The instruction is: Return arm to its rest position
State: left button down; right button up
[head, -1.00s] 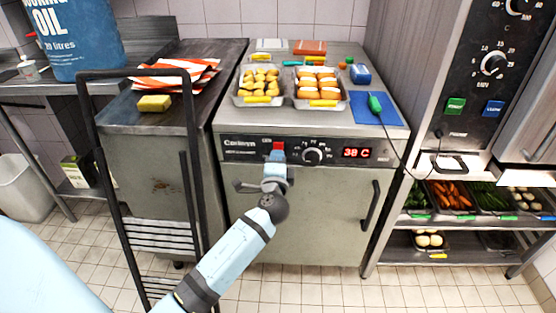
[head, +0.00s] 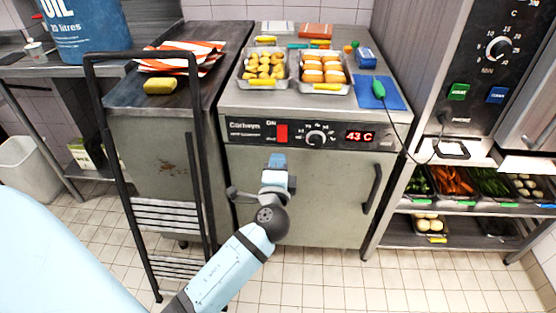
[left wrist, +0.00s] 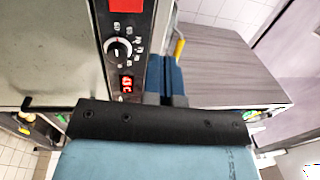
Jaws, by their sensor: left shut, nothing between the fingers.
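My left gripper (head: 277,161) is shut and empty. It hangs in front of the upper door of the grey heated cabinet (head: 330,195), just below the control panel. It also shows in the left wrist view (left wrist: 165,75), where its blue fingers lie together beside the panel. The panel has a lit red switch (head: 283,133) marked ON, a black dial (head: 316,137) and a red display (head: 359,136) reading 43 C. The switch is in clear view above the gripper. My right gripper is not in view.
Two metal trays, of potato-like pieces (head: 264,86) and rolls (head: 322,88), stand on the cabinet top. A blue board (head: 380,95) holds a green probe with a cable. A black-framed trolley (head: 103,150) stands left. A shelf (head: 460,203) of vegetable trays stands right.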

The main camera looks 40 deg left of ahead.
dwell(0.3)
pick_arm(q)
jog(key=s+d+f+n+g+h, duration=0.5)
jog(key=s+d+f+n+h, duration=0.4)
jog(key=s+d+f+h, duration=0.75)
jog(key=s+a+r+y+p, duration=0.1)
jog(key=r+p, duration=0.8)
jog(key=p, duration=0.4)
jog(key=s+a+r+y+p, duration=0.2)
jog(key=r+p, duration=0.8)
jog(key=p, duration=0.4)
jog(key=shift+s+r+g, duration=0.2)
jog(key=shift+g, duration=0.1)
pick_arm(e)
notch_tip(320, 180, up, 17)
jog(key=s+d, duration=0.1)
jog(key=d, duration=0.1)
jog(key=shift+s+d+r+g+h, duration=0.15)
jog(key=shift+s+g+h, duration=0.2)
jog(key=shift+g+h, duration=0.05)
pick_arm(q)
jog(key=shift+a, duration=0.1)
